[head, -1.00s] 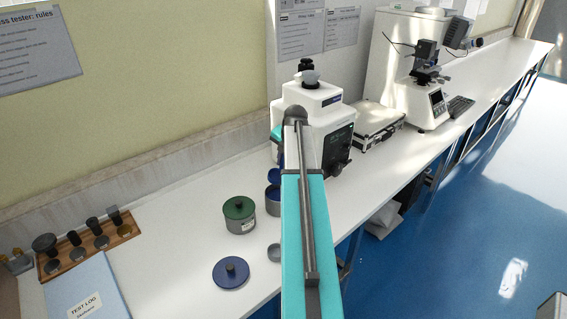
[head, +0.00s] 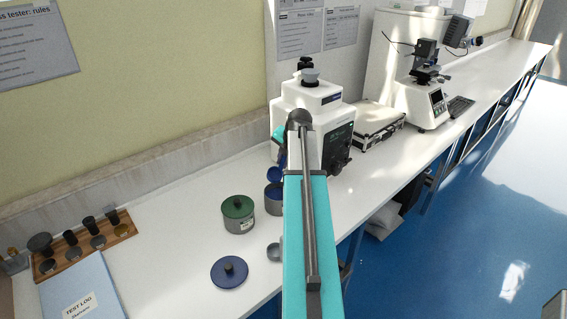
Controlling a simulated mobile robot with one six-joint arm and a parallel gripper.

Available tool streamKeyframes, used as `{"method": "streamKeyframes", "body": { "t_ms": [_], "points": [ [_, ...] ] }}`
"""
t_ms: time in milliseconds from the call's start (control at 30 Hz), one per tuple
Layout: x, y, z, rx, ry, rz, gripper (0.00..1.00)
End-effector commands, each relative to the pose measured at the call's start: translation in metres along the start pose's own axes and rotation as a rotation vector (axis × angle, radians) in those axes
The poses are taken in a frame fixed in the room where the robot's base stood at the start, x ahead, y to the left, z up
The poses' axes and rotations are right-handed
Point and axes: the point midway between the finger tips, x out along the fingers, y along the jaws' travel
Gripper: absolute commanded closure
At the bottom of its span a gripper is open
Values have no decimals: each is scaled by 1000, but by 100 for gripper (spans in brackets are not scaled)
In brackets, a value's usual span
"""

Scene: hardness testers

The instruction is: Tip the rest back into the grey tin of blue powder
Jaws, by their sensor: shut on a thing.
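The open grey tin (head: 272,207) stands on the bench beside my arm, with blue showing inside its rim. Its right side is hidden by my arm. A blue scoop (head: 274,174) is just above the tin's mouth. Its handle runs up behind my arm. My gripper (head: 281,152) is mostly hidden by my forearm and is shut on the scoop. I cannot see any powder in the scoop. A dark blue lid with a black knob (head: 229,273) lies flat on the bench, nearer than the tin.
A grey tin with a green lid (head: 239,218) stands just left of the open tin. A small grey cup (head: 274,252) sits close to my arm. A white tester (head: 312,100) stands behind. A wooden rack (head: 84,247) and a test log (head: 84,290) are at left.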

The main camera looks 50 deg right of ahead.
Motion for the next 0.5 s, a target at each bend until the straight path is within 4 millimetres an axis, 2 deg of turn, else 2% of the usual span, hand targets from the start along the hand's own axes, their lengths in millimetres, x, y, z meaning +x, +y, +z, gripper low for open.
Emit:
{"method": "streamKeyframes", "body": {
  "t_ms": [500],
  "points": [
    [-2, -3, -2, 1, -24, 42, 100]
  ]
}}
